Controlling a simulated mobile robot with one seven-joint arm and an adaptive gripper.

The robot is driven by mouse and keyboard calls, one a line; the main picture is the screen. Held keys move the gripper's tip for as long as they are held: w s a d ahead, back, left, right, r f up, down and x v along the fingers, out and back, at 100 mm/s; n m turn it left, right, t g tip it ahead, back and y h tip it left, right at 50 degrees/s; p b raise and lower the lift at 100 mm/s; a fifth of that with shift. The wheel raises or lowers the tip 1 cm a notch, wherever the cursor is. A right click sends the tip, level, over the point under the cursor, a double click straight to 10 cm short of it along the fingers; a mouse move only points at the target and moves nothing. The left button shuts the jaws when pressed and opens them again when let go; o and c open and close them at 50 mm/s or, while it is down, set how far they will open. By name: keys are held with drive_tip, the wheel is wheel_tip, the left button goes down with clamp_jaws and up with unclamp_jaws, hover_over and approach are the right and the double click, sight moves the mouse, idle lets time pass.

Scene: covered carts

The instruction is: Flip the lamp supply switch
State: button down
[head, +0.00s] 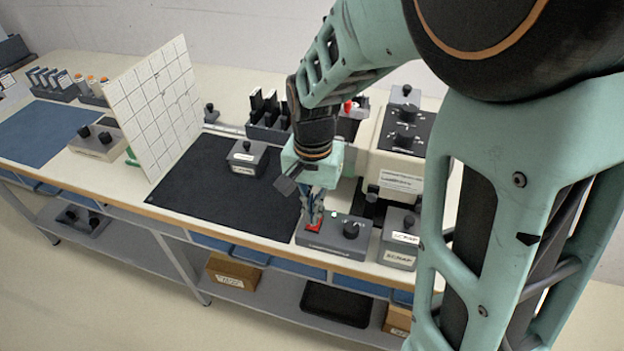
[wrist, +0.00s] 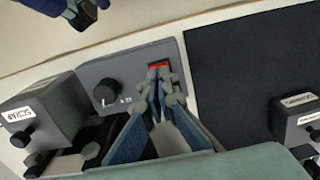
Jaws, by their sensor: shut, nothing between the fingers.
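A black mat (head: 225,190) lies left of the box, with a small labelled grey box (head: 247,158) on it. A white grid panel (head: 155,105) stands upright farther left. A box labelled SCRAP (head: 399,245) stands close on the right. A larger instrument (head: 402,180) is behind.

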drive_tip(key=shift+f+b, duration=0.7)
drive_tip(key=shift+f, duration=0.3)
drive_tip(key=shift+r, duration=0.15)
wheel_tip(320, 180, up, 7)
drive_tip(key=p, duration=0.6)
idle(0.4)
idle(0.4)
